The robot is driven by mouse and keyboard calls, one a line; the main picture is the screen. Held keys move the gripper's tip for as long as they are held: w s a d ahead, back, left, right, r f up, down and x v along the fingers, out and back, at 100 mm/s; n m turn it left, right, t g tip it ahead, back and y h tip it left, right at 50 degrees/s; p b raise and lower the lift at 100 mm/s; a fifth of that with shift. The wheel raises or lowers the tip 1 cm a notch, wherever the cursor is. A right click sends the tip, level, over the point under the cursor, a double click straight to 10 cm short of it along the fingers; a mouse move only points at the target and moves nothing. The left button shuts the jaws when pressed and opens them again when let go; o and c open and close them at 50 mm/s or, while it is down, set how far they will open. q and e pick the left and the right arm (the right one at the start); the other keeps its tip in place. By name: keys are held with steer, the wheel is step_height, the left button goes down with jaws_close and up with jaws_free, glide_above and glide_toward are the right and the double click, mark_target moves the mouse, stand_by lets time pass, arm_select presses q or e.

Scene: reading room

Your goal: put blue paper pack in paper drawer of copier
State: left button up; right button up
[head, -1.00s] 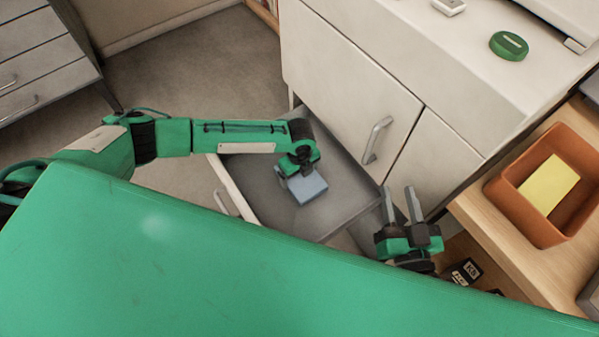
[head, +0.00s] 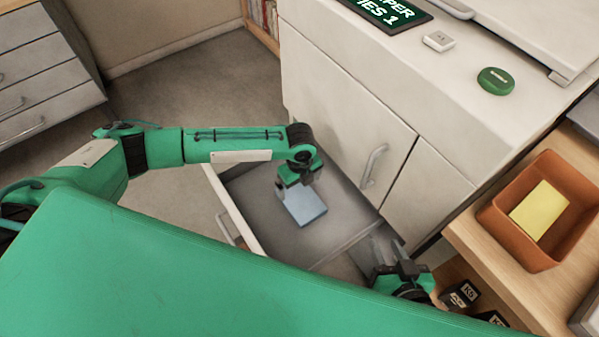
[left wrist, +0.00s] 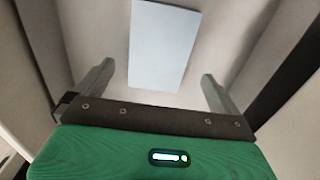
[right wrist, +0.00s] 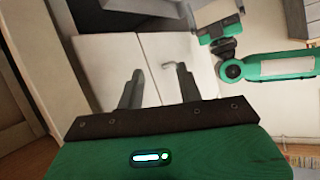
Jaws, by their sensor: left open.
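The blue paper pack (head: 306,208) lies in the pulled-out paper drawer (head: 345,228) of the white copier (head: 345,85). My left gripper (head: 298,187) is over the pack, at its far edge in the head view. In the left wrist view, the pack (left wrist: 162,45) shows beyond the two spread fingers (left wrist: 157,85), with gaps on both sides; the gripper is open and empty. My right gripper (head: 388,250) is at the drawer's right side, low before the copier. Its fingers (right wrist: 157,82) stand apart with nothing between them in the right wrist view.
The drawer's white front wall (head: 236,212) stands left of the pack. A wooden table with an orange tray (head: 550,258) holding yellow paper is at the right, with dark blocks (head: 462,294) below. A grey drawer cabinet (head: 45,75) is at far left, with open floor between.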

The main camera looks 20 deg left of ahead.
arm_select(q)
steer(key=s+d+r+n+t+h, duration=0.2)
steer(key=s+d+r+n+h, duration=0.3)
steer(key=d, duration=0.4)
steer(key=s+d+r+n+t+h, duration=0.1)
steer(key=s+d+r+n+h, duration=0.25)
steer(key=s+d, duration=0.45)
steer(key=s+a+r+n+t+y, duration=0.2)
steer(key=a+n+t, duration=0.1)
steer(key=a+n, duration=0.4)
steer(key=s+a+r+n+t+y, duration=0.2)
steer(key=a+n+t, duration=0.2)
steer(key=a+n, duration=0.3)
steer(key=shift+p, duration=0.4)
arm_select(e)
steer(key=shift+s+d+f+g+h, duration=0.15)
steer(key=shift+d+g+h, duration=0.35)
steer(key=shift+d+g, duration=0.4)
arm_select(q)
steer(key=shift+s, duration=0.1)
